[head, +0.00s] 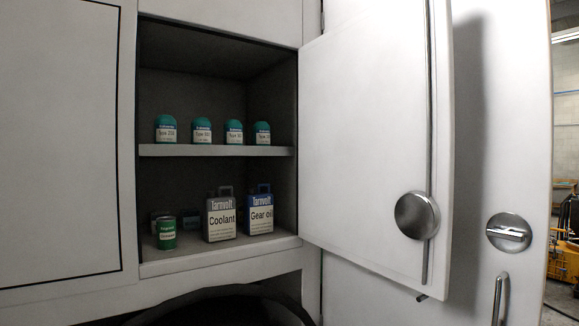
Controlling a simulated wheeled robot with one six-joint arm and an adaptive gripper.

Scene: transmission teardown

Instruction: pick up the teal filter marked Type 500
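Several teal filters with white labels stand upright in a row on the upper shelf of an open cabinet, in the head view. They are the leftmost filter (165,129), the second filter (202,131), the third filter (234,132) and the rightmost filter (263,133). Each label has a "Type" line, but the print is too small for me to tell surely which one reads 500. The filters stand apart with small gaps. My gripper is not in view.
The upper shelf (216,151) is open at the front. Below stand a green can (166,233), a grey Coolant jug (221,220) and a blue Gear oil jug (259,215). The open door (365,130), with a round knob (417,215), borders the opening at right.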

